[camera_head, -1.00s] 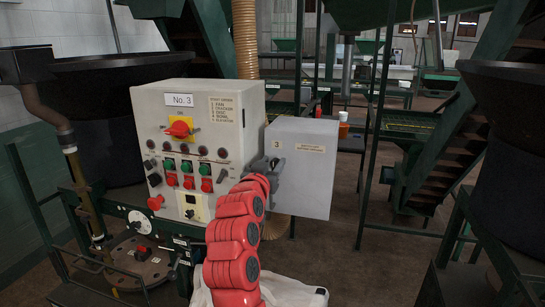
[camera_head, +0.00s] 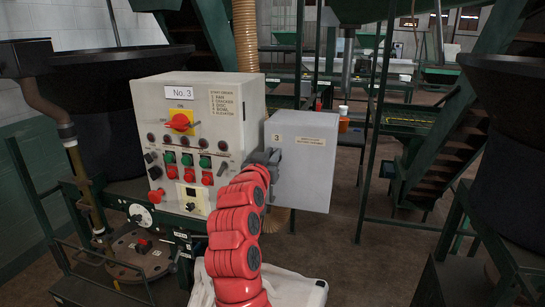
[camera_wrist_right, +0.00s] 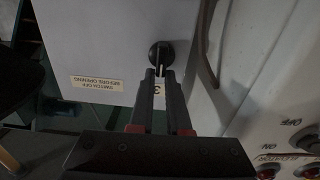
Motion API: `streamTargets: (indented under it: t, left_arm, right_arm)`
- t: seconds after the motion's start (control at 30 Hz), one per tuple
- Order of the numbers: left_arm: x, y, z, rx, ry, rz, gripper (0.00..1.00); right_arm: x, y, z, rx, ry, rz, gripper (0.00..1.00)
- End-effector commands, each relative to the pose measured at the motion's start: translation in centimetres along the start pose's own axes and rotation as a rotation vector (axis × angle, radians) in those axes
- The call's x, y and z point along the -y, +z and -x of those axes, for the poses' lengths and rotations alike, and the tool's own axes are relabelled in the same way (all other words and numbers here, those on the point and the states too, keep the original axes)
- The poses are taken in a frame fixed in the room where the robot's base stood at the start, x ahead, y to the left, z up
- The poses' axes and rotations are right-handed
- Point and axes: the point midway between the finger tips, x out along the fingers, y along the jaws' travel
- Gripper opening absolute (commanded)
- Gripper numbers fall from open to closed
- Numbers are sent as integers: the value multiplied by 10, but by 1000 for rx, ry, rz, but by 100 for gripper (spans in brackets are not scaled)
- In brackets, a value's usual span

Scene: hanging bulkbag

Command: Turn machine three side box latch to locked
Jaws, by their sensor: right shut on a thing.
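The machine three side box (camera_head: 305,170) is a grey box on the right side of the No. 3 control panel, marked 3. It also shows upside down in the right wrist view (camera_wrist_right: 85,50). Its latch (camera_wrist_right: 161,50) is a round black knob with a pale line that runs nearly up and down in the wrist view. My right gripper (camera_head: 270,158) is at the left edge of the box front. In the wrist view its fingers (camera_wrist_right: 161,74) are shut on the latch's lower part. My gripper hides the latch in the head view. My left gripper is out of view.
The No. 3 control panel (camera_head: 190,135), with a red rotary switch (camera_head: 180,122) and several buttons, stands close to the left of my right gripper. A green metal post (camera_head: 372,130) stands right of the box. Floor (camera_head: 385,245) shows clear beyond it.

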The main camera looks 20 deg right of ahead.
Motion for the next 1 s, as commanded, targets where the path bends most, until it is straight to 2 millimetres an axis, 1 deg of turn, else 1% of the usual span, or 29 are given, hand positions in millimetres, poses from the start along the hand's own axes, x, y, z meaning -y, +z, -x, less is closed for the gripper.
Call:
streamTargets:
  t: [0.03, 0.27, 0.6, 0.8, 1.0]
  left_arm:
    - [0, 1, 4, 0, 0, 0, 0]
    - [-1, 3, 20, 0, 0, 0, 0]
    - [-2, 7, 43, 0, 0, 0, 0]
    - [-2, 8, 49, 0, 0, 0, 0]
    - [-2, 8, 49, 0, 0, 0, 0]
  right_arm:
    - [1, 7, 0, 9, 0, 19, 0]
    - [4, 11, 0, 11, 0, 155, 0]
    - [9, 16, -1, 21, -2, 470, 0]
    - [11, 17, -2, 23, -1, 663, 0]
    - [14, 19, -2, 25, -4, 854, 0]
